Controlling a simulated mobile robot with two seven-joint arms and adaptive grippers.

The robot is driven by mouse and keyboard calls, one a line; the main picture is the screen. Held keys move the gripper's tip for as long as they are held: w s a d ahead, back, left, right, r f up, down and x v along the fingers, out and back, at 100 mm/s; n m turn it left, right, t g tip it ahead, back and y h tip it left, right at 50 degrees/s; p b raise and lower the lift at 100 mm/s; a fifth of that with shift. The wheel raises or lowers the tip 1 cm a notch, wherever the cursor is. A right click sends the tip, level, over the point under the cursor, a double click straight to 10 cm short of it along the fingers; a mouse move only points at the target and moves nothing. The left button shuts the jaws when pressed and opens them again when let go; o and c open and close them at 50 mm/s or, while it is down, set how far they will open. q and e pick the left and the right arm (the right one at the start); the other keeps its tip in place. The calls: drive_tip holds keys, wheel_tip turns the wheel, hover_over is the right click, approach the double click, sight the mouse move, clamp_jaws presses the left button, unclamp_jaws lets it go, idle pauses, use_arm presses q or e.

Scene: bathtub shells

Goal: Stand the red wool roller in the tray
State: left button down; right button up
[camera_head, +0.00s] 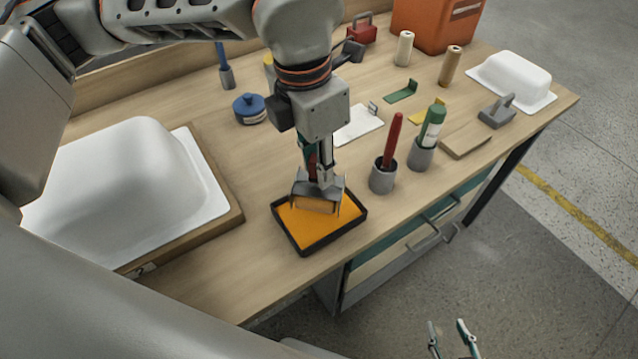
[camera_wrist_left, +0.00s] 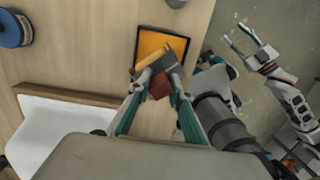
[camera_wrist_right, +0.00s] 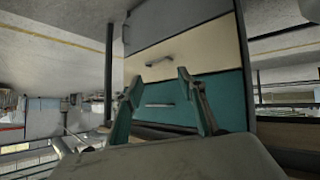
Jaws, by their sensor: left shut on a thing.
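My left gripper (camera_head: 321,178) points down over the tray and is shut on the red handle of the roller (camera_head: 316,205). The roller has a grey metal frame and a tan-orange wool sleeve at its lower end. In the left wrist view (camera_wrist_left: 155,62) its red handle is between the fingertips (camera_wrist_left: 159,88). The tray (camera_head: 330,245) is black-rimmed, with an orange floor, near the table's front edge. The roller is upright, over or in the back part of the tray; whether it touches the floor I cannot tell. My right gripper (camera_head: 450,340) is open and empty, off the table's front; its fingers are apart in the right wrist view (camera_wrist_right: 158,90).
A red-handled tool (camera_head: 394,140) and a green-handled one (camera_head: 432,127) stand in grey cups right of the tray. A white tub shell (camera_head: 120,170) on a wooden board is at left. A blue round container (camera_head: 250,108) stands behind. Bare tabletop lies between board and tray.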

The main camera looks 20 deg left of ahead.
sight(318, 187)
use_arm(q)
drive_tip(key=shift+f, duration=2.7)
drive_tip(key=shift+f+b, duration=0.2)
drive_tip(key=shift+b, duration=0.1)
drive_tip(key=c, duration=1.8)
unclamp_jaws()
drive_tip(key=r, duration=0.4)
drive_tip(key=r+p, duration=0.1)
drive_tip(key=r, duration=0.3)
drive_tip(key=a+r, duration=0.1)
drive_tip(key=r, duration=0.3)
drive_tip(key=shift+s+r, duration=0.15)
drive_tip(key=shift+s, duration=0.2)
